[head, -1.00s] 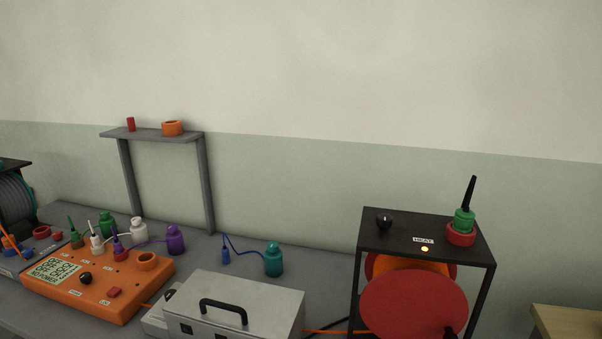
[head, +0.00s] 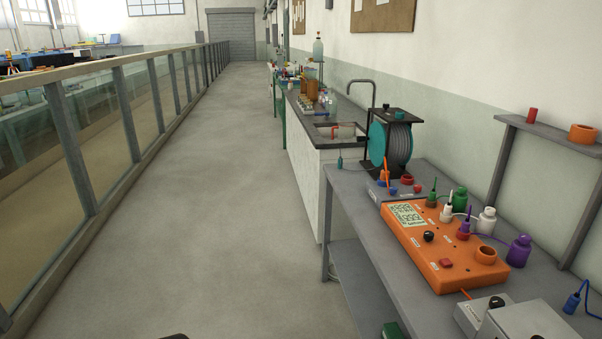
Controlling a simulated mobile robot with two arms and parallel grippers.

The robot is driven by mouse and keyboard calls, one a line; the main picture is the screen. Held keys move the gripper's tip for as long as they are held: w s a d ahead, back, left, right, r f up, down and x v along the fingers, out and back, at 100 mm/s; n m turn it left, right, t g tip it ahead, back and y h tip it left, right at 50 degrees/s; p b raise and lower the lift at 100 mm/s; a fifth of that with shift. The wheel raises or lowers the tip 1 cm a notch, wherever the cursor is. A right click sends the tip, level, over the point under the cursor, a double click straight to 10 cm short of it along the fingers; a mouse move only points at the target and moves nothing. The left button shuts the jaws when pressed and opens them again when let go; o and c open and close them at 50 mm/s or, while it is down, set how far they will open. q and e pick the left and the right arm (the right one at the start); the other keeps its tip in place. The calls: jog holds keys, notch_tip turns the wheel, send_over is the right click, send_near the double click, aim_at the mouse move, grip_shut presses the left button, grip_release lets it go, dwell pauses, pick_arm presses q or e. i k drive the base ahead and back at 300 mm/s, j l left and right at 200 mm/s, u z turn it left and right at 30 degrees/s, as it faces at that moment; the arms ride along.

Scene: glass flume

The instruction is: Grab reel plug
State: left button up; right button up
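A cable reel (head: 399,143) with a teal side disc and grey cable stands in a black frame at the far end of the grey bench. A small teal plug-like piece (head: 340,160) shows just left of the reel, by the bench's far edge; it is too small to tell whether it is the reel plug. An orange lever-like piece (head: 386,173) stands in front of the reel.
The grey bench (head: 350,195) carries an orange meter box (head: 440,255) with several coloured plugs and bottles. A sink counter (head: 310,170) stands beyond it. The aisle floor (head: 220,200) is clear, with a glass-panelled railing (head: 115,130) along the left.

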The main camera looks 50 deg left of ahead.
aim_at(383, 176)
jog(key=u, duration=1.2)
jog(key=i+u, duration=0.35)
jog(key=i, duration=0.3)
